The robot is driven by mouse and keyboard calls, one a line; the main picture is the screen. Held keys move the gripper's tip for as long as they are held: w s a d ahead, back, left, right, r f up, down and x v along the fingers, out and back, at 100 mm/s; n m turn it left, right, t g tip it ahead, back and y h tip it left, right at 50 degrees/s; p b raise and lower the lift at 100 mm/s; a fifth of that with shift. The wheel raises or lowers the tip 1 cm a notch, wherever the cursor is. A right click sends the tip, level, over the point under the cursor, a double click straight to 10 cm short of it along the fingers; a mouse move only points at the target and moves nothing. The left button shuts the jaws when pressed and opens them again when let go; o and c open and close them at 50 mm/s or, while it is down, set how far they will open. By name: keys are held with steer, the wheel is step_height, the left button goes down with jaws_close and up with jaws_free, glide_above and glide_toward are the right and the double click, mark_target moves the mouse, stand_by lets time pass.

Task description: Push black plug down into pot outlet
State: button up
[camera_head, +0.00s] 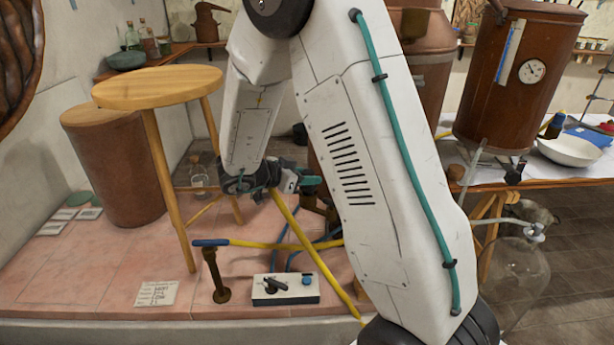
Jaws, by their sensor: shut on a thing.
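My gripper (310,182), with teal fingers, is left of my large white arm link, low above the pink tiled platform. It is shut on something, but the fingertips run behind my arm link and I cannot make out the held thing. I cannot pick out the black plug. A large copper pot (430,62) stands behind my arm, which covers much of it. Dark brown and brass parts (308,196) show just below the gripper, partly covered. I cannot tell whether the pot outlet is among them.
A wooden stool (158,86) and brown drum (120,165) stand left. A blue-handled brass valve (214,272), yellow hose (315,258) and switch box (285,289) lie in front. A copper boiler (522,85) and white bowl (569,151) are right. Front-left tiles are mostly clear.

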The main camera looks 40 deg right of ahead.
steer(key=shift+f, duration=0.7)
stand_by(1.6)
steer(key=shift+r, duration=0.1)
stand_by(0.4)
steer(key=o, duration=1.1)
steer(key=v, duration=0.8)
